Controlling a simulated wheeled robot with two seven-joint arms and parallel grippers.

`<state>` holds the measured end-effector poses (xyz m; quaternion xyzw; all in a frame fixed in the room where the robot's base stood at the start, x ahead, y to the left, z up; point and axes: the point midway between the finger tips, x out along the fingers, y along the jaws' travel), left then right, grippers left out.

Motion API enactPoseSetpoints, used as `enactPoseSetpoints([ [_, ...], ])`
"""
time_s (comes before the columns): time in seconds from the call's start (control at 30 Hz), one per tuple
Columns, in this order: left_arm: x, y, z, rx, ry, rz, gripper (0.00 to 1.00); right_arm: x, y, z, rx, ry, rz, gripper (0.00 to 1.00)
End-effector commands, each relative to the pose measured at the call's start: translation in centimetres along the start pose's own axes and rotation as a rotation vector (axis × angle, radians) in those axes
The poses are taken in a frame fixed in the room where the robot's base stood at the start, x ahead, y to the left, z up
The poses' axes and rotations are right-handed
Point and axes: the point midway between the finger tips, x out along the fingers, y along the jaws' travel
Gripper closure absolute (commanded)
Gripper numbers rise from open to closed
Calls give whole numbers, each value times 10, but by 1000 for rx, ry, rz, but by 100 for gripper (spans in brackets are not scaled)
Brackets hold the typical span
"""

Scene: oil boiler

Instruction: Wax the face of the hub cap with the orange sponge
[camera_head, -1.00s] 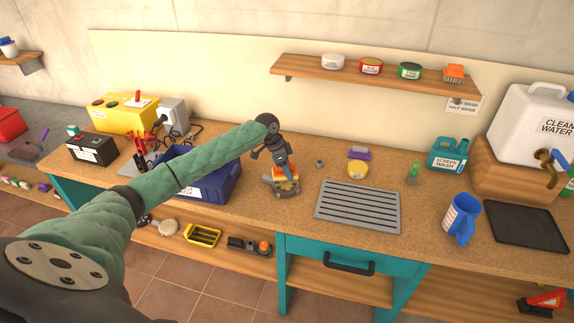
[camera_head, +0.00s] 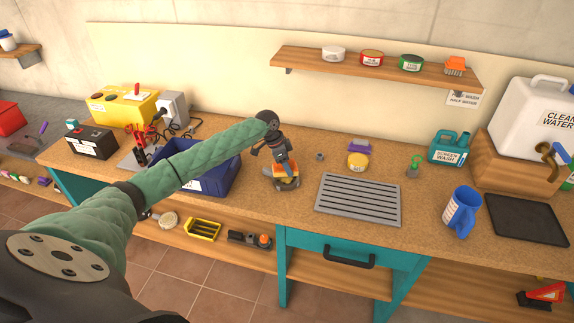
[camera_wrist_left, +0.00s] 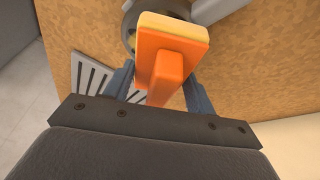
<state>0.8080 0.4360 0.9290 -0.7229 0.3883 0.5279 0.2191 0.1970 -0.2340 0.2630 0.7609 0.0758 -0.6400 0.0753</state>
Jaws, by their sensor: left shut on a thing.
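My left gripper (camera_head: 284,160) reaches down over the bench and is shut on the orange sponge (camera_head: 287,170), which has a yellow pad. In the left wrist view the sponge (camera_wrist_left: 172,50) sits between the fingers, its orange handle towards the camera. The grey hub cap (camera_head: 287,186) lies on the bench directly under the sponge, mostly covered by it. Part of the hub cap's rim shows behind the sponge in the left wrist view (camera_wrist_left: 130,22). I cannot tell whether the pad touches its face. My right gripper is not in view.
A blue bin (camera_head: 215,182) stands close left of the hub cap. A slotted grey grate (camera_head: 358,200) lies to its right. A yellow tin (camera_head: 357,162) and purple block (camera_head: 359,146) stand behind the grate. A shelf (camera_head: 370,72) with tins hangs above.

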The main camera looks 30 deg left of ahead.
Motion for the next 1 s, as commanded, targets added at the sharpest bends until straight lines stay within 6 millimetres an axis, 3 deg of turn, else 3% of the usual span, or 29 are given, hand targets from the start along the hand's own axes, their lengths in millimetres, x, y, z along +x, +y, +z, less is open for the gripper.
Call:
enactPoseSetpoints([
  [1.0,10,-1,4,0,0,0,63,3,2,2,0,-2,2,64],
])
